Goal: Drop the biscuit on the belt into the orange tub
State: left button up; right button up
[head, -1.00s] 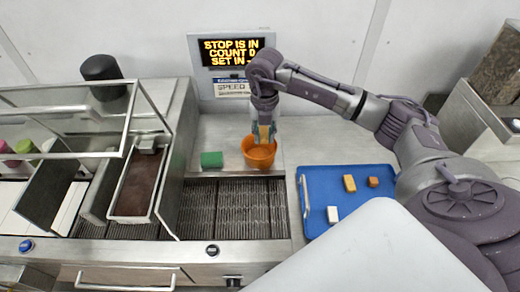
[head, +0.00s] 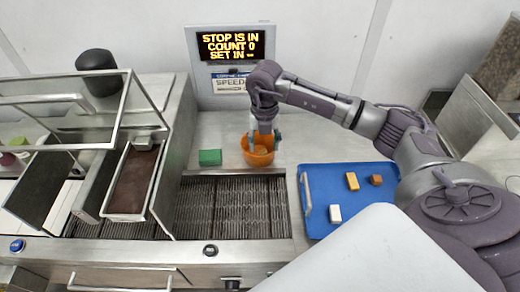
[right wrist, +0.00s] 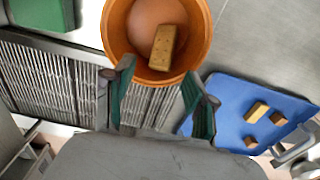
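The orange tub (head: 247,158) stands on the steel ledge behind the belt (head: 235,208). It also shows at the top of the right wrist view (right wrist: 117,28). The tan biscuit (right wrist: 163,46), a dotted bar, lies inside the tub, leaning toward its wall. My right gripper (head: 264,137) is over the tub, pointing down. In the right wrist view its two green-lined fingers (right wrist: 162,98) are spread, with nothing between them. In the head view the gripper hides part of the tub's inside. My left gripper is not in view.
A green block (head: 210,157) sits left of the tub. A dark-filled mould (head: 131,183) stands at the left. The belt is bare.

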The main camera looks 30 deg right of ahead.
jog(key=shift+r, duration=0.2)
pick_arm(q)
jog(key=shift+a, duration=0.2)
pick_arm(e)
notch_tip(320, 180, up, 12)
jog(key=shift+f, duration=0.15)
jog(key=shift+s+f, duration=0.1)
dwell(0.4)
